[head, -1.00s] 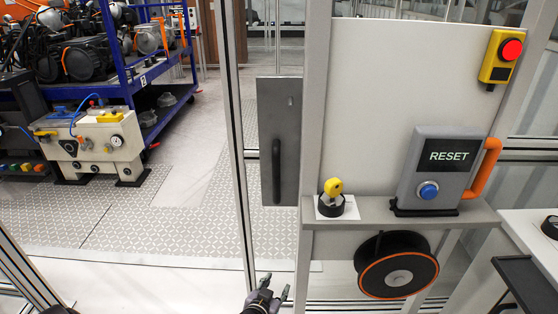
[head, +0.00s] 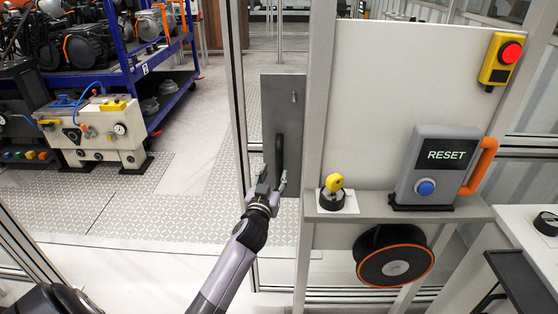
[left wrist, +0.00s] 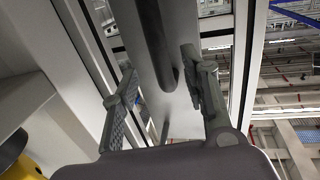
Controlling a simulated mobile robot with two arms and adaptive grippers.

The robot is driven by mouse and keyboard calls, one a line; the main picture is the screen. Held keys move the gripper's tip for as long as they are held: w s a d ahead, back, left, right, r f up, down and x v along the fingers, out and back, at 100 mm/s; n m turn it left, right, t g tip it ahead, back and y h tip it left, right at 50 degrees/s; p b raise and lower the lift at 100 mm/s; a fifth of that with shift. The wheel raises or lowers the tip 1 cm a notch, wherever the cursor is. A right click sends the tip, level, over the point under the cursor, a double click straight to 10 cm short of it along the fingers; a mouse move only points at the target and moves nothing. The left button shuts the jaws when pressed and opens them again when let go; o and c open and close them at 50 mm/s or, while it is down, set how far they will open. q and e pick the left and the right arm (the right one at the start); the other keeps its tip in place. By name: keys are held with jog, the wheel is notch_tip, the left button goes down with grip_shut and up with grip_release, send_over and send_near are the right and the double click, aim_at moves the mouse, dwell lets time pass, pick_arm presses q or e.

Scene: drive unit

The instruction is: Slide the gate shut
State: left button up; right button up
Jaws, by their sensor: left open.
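The gate shows as a slim aluminium upright (head: 236,110) with a grey metal plate (head: 268,95) to its right. A dark vertical bar handle (head: 279,155) is on the plate. To the left of the upright there is a wide opening. My left gripper (head: 272,177) is open at the lower part of the handle. In the left wrist view, the handle (left wrist: 153,35) runs down between the two spread fingers (left wrist: 160,70), with gaps visible on both sides. I cannot tell how deep the handle sits between them. My right gripper is out of view.
Right of the plate stands a fixed post (head: 316,120) with a panel. A shelf (head: 385,207) there carries a RESET box (head: 408,170) and a yellow key switch (head: 334,184). A red button (head: 510,52) is above. A machine unit (head: 105,135) and blue rack (head: 125,70) stand beyond the opening.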

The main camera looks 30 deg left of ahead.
aim_at(278, 164)
pick_arm(q)
jog(key=x, duration=0.7)
jog(key=shift+w+f, duration=0.1)
jog(key=shift+w, duration=0.05)
jog(key=shift+c, duration=0.5)
grip_shut()
